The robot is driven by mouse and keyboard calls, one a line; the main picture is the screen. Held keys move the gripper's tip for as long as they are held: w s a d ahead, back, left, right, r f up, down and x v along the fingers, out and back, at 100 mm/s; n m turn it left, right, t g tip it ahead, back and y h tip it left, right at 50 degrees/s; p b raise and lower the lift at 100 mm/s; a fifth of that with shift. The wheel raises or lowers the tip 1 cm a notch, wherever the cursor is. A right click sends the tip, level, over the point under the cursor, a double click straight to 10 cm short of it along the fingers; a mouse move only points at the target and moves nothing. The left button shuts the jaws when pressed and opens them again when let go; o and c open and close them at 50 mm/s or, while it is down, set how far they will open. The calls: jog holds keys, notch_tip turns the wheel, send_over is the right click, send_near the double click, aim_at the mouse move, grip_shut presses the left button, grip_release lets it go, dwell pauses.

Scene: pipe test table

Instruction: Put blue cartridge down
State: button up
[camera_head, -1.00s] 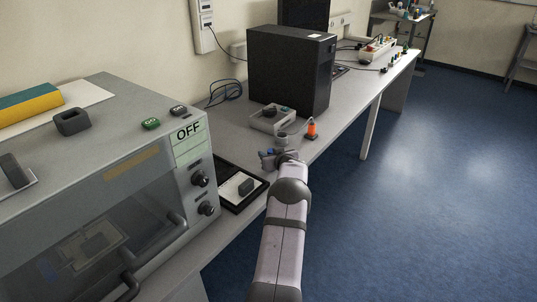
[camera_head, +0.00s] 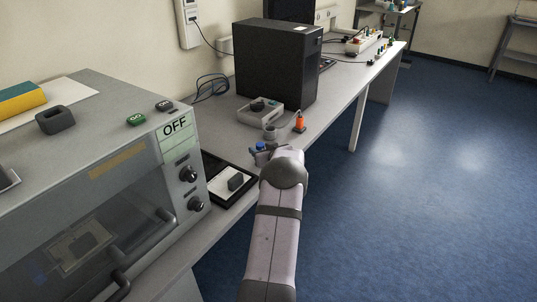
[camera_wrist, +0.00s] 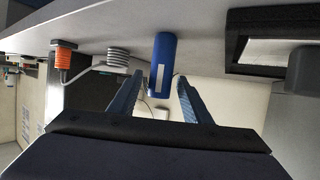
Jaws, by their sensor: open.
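The blue cartridge (camera_wrist: 163,62) is a blue cylinder with a pale label, seen in the wrist view against the grey table top. It also shows small in the head view (camera_head: 260,146), by the end of my arm. My gripper (camera_wrist: 157,80) is open, with one finger on each side of the cartridge. In the wrist view, gaps show between the fingers and the cartridge. In the head view my gripper (camera_head: 262,154) is over the table's front edge and partly hidden by my arm.
An orange part (camera_head: 299,122) and a grey coiled part (camera_head: 270,132) stand just beyond the gripper. A grey box (camera_head: 261,111) and a black computer case (camera_head: 277,62) stand behind. A black-framed tray (camera_head: 226,195) lies between the gripper and the grey oven-like machine (camera_head: 120,160).

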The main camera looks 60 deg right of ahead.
jog(key=v, duration=0.7)
jog(key=shift+s+a, duration=0.15)
dwell(0.4)
